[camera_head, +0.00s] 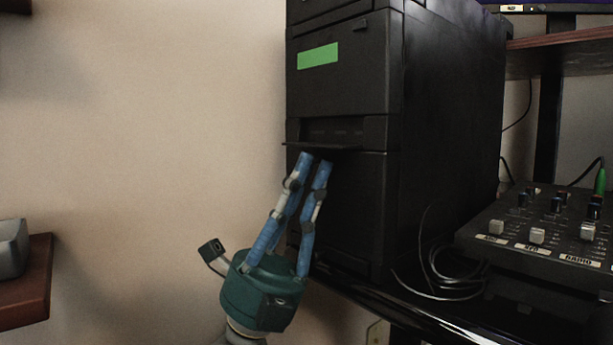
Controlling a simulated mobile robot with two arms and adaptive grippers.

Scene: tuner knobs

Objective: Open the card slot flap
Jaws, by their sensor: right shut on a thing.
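The card slot flap (322,147) is a thin black plate on the front of the black tower case (345,85). It stands out from the front, roughly level, below a dark recessed slot (335,128). My right gripper (315,160), with blue fingers and a green body, reaches up from below. Its fingertips are at the flap's lower side and are shut on the flap. The exact contact is hard to see against the black case. My left gripper is not in view.
A wooden shelf (560,50) is at upper right. A brown ledge (30,285) with a grey object is at far left. The space before the left wall is free.

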